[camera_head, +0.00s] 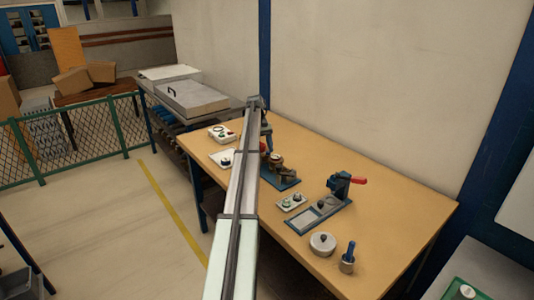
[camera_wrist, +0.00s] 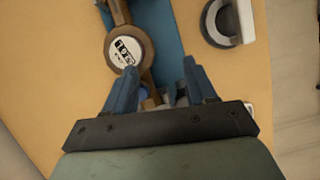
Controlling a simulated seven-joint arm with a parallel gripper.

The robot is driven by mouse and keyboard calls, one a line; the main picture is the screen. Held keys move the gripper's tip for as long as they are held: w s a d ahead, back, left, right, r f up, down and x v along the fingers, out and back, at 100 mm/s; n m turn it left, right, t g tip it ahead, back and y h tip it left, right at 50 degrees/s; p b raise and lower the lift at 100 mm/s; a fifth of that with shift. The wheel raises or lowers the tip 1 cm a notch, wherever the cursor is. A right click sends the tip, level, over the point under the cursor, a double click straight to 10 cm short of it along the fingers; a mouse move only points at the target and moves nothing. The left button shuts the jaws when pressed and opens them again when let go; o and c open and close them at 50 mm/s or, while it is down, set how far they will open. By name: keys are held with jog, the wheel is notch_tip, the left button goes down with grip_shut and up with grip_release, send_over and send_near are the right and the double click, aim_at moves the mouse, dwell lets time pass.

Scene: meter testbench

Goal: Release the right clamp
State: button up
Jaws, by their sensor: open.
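A clamp fixture with a red handle (camera_head: 358,181) stands at the right of the bench on a blue and grey base (camera_head: 318,216). A brown round meter (camera_head: 277,160) sits on a blue plate (camera_head: 284,183) farther left, partly hidden by my arm. In the wrist view the meter's white dial (camera_wrist: 126,50) shows close up, over the blue plate (camera_wrist: 160,40). My gripper (camera_wrist: 159,64) is open, its blue fingers apart above the meter's side and a brown part of it. I see nothing held. My gripper is well left of the red handle.
On the wooden bench (camera_head: 400,215) are a small box with round knobs (camera_head: 291,202), a round metal pot (camera_head: 322,244) and a blue-handled tool (camera_head: 348,258). A white device (camera_head: 221,133) stands at the far left. A wall is behind. The bench's right end is clear.

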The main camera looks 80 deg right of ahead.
jog(key=s+a, duration=0.1)
jog(key=s+a+m+t+h, duration=0.1)
jog(key=shift+s+r, duration=0.3)
jog(key=shift+r, duration=0.05)
jog(key=s+a+f+m+t+h, duration=0.1)
jog(key=s+a+m+t+h, duration=0.15)
jog(key=s+a, duration=0.2)
jog(key=m+t+h, duration=1)
jog(key=m+h, duration=0.4)
jog(key=m, duration=1.7)
send_near(281, 168)
jog(key=shift+s+a+f+y, duration=0.1)
jog(key=shift+a+y, duration=0.05)
jog(key=shift+a, duration=0.3)
jog(key=shift+s+a+f+y, duration=0.1)
jog(key=shift+s+a+f, duration=0.05)
jog(key=shift+a, duration=0.25)
jog(key=shift+s+m, duration=0.25)
jog(key=shift+m, duration=0.3)
jog(key=shift+s+h, duration=0.1)
jog(key=shift+h, duration=0.3)
jog(key=shift+w+d, duration=0.2)
jog(key=shift+d, duration=0.1)
jog(key=x, duration=1.3)
jog(key=shift+a+r, duration=0.1)
